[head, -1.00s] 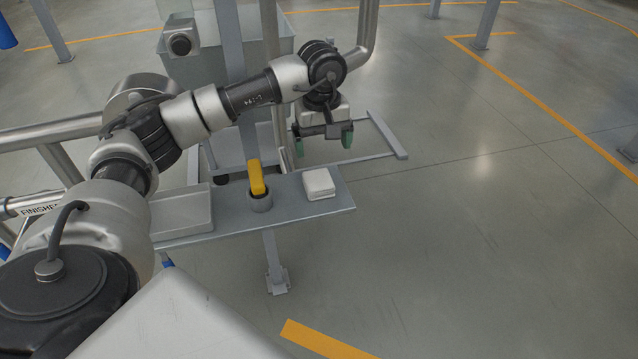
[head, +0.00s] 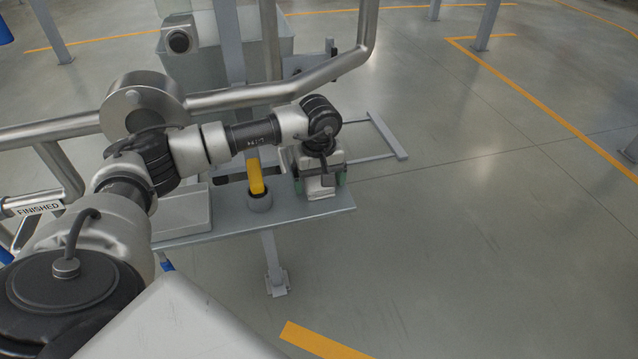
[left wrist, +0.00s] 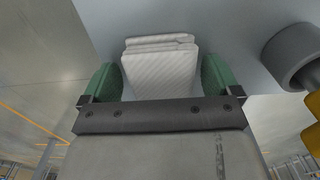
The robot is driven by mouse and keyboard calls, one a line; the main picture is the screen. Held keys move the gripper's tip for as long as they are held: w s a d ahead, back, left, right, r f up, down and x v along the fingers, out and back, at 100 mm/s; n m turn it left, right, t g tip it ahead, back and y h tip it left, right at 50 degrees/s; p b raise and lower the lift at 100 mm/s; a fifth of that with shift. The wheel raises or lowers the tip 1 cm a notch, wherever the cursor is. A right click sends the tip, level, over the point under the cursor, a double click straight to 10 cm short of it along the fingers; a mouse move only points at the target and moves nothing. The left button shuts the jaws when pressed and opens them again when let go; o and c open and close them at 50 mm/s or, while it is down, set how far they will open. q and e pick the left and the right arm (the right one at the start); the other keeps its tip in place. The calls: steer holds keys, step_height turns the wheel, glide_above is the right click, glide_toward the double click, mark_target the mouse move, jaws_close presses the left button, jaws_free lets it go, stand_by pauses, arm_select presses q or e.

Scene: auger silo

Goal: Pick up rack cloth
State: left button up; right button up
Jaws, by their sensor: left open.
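The rack cloth (left wrist: 160,68) is a folded white stack lying on the grey shelf (head: 225,228). In the head view only its front part (head: 320,188) shows below my left gripper (head: 320,182). My left gripper is open, pointing down over the cloth. In the left wrist view its green fingers (left wrist: 158,82) stand on either side of the cloth, with a gap visible on the left side. I cannot tell whether the right finger touches it. My right gripper is not in view.
Steel pipes (head: 270,92) run behind my arm. The floor to the right is open.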

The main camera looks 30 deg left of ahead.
mark_target(319, 178)
arm_select(q)
steer(key=shift+r, duration=0.1)
steer(key=c, duration=1)
steer(key=shift+r, duration=0.25)
step_height(319, 178, up, 10)
steer(key=shift+f+p, duration=0.25)
steer(key=shift+p, duration=0.25)
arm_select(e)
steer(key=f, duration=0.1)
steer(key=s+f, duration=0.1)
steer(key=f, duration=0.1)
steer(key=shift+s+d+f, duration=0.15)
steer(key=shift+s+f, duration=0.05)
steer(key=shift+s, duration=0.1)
